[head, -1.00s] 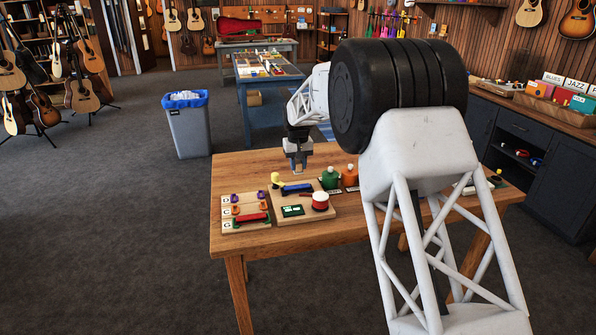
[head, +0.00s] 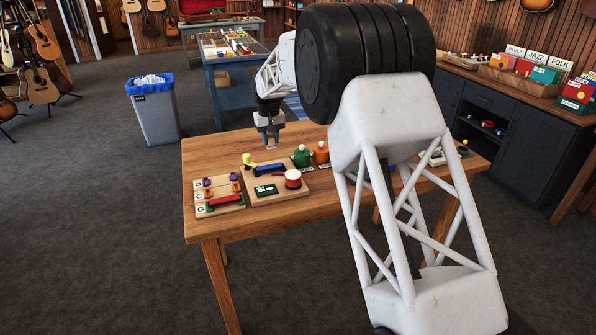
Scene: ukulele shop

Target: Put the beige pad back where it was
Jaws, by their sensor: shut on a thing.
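My gripper (head: 268,138) points down over the far left part of the wooden table (head: 232,146), behind the wooden board (head: 276,196). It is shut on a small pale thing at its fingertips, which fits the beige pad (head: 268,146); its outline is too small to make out. The board bears a yellow knob-like piece (head: 247,159), a blue bar (head: 268,169), a dark green card (head: 266,190) and a red round pot with a pale top (head: 293,179). My own arm hides much of the table's right part.
A lettered wooden rack (head: 219,204) with coloured pieces lies left of the board. The table's left far corner is bare. A grey bin (head: 156,115) stands on the floor beyond.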

